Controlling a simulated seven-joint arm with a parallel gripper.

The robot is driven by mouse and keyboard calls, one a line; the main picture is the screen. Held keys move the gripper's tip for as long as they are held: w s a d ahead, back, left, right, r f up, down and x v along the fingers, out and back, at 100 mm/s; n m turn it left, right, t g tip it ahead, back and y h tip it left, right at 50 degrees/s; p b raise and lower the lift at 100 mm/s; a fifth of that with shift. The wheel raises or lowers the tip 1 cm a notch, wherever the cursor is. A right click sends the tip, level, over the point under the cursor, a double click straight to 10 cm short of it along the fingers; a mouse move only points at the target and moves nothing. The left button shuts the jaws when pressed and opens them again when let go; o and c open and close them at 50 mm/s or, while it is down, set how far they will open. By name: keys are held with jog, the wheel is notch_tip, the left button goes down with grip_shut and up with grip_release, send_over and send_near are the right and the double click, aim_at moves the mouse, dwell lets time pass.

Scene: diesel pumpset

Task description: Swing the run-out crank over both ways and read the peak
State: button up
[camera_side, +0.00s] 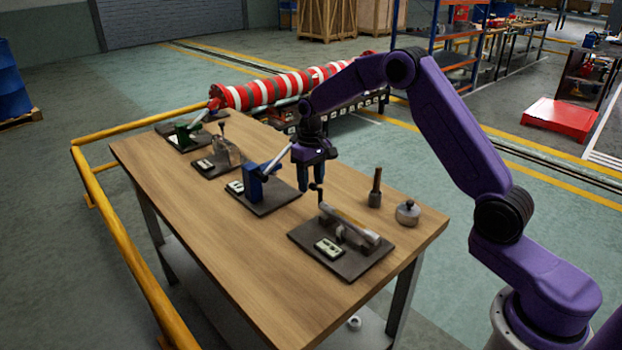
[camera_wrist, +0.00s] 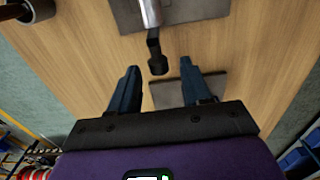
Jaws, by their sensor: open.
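The nearest fixture on the bench has a dark base plate (camera_side: 298,237), a grey metal body with a light bar, and a crank arm (camera_side: 323,212) rising at its left end. The crank's dark knob (camera_wrist: 157,64) shows in the wrist view, between and just past my fingertips. My gripper (camera_side: 311,191) points down above the back left of this fixture, its two fingers open and apart. No contact with the knob is visible. A small pale readout (camera_side: 328,248) lies on the plate; its figures are too small to read.
A blue fixture (camera_side: 256,182) with a slanted grey lever stands close left of my gripper. Grey (camera_side: 228,152) and green (camera_side: 182,135) fixtures stand farther back. A dark upright pin (camera_side: 376,187) and a round knobbed weight (camera_side: 407,212) stand at right. The bench front (camera_side: 235,270) is clear.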

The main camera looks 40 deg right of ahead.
grip_shut()
jog(key=shift+a, duration=0.15)
